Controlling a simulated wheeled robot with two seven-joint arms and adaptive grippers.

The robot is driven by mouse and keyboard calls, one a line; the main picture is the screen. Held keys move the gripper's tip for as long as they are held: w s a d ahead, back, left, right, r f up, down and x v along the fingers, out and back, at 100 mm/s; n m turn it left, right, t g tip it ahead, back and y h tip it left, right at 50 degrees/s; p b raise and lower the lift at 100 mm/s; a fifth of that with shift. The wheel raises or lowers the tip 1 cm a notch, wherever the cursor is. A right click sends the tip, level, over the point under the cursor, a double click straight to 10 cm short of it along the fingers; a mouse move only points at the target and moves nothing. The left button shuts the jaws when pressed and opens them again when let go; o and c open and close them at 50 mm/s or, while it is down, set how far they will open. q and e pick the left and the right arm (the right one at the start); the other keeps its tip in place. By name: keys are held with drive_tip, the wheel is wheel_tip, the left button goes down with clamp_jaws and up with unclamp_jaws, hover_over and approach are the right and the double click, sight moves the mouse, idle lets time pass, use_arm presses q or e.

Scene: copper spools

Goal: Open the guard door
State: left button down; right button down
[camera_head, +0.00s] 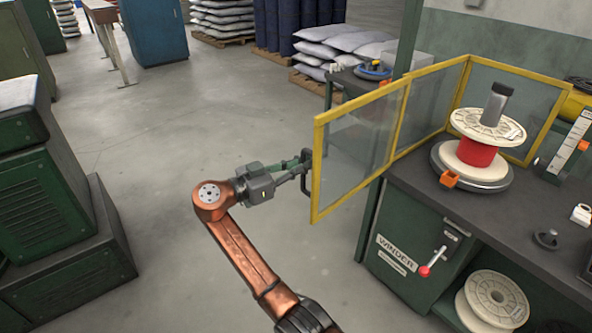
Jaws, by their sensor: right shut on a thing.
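The guard door (355,153) is a clear panel in a yellow frame. It stands swung out to the left from the fixed guard panels, beyond the winder bench, over the floor. Its dark handle (306,180) is on the free left edge. My right gripper (303,168) is at this handle, shut on it, with its arm coming up from the bottom of the view. The fingertips are small and partly hidden by the handle. My left gripper is not in view.
The winder bench (420,185) carries a spool with red winding (477,152) on a round base. A red-knobbed lever (425,271) sticks out of its front. Green machines (50,190) stand at the left. The grey floor (180,130) between is clear.

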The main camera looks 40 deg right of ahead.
drive_tip(key=shift+w, duration=0.15)
drive_tip(key=c, duration=2.3)
unclamp_jaws()
drive_tip(key=a, duration=1.2)
drive_tip(key=shift+w, duration=0.4)
